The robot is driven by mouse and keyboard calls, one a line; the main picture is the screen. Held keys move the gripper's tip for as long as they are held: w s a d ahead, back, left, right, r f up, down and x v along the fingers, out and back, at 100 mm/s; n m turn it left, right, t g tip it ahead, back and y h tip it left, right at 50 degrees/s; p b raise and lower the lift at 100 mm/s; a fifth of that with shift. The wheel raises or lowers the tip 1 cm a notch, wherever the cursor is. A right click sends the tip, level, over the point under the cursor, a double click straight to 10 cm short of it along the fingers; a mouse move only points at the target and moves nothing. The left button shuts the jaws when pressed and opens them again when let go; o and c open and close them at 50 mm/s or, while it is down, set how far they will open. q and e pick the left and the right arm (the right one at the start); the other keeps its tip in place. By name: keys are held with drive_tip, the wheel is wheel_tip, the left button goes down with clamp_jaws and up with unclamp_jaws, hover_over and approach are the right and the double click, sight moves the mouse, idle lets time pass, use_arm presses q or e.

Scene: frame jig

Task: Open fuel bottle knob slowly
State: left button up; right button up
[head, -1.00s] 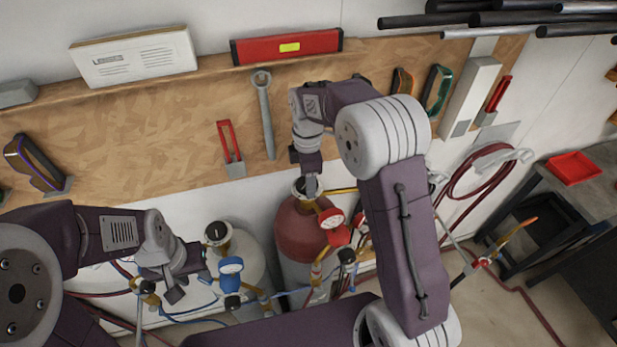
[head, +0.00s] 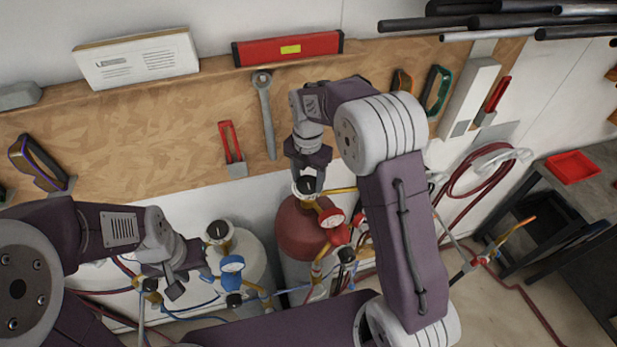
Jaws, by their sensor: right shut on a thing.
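The fuel bottle is a dark red cylinder (head: 297,235) in the middle of the head view, standing against the wall. Its knob (head: 305,187) is at the top of the valve, partly hidden by my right gripper. My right gripper (head: 309,180) points down from above and is shut on the knob. A red-rimmed gauge (head: 331,218) sits at the right of the valve. My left gripper (head: 190,283) is at the lower left, left of the pale bottle, with its fingers seemingly apart and nothing seen between them.
A pale bottle (head: 252,262) with a blue gauge (head: 231,264) stands left of the red one. Hoses run around both bottles. A wooden tool board (head: 180,130) is behind, with a wrench (head: 267,115) on it. A dark table with a red tray (head: 573,167) is at right.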

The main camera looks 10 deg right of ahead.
sight(307, 183)
drive_tip(key=shift+s+f+n, duration=0.15)
drive_tip(key=shift+n, duration=0.45)
drive_tip(key=o, duration=1.4)
drive_tip(key=shift+a, duration=0.1)
wheel_tip(307, 183, up, 9)
drive_tip(key=shift+r+b, duration=0.15)
drive_tip(key=shift+b, duration=0.6)
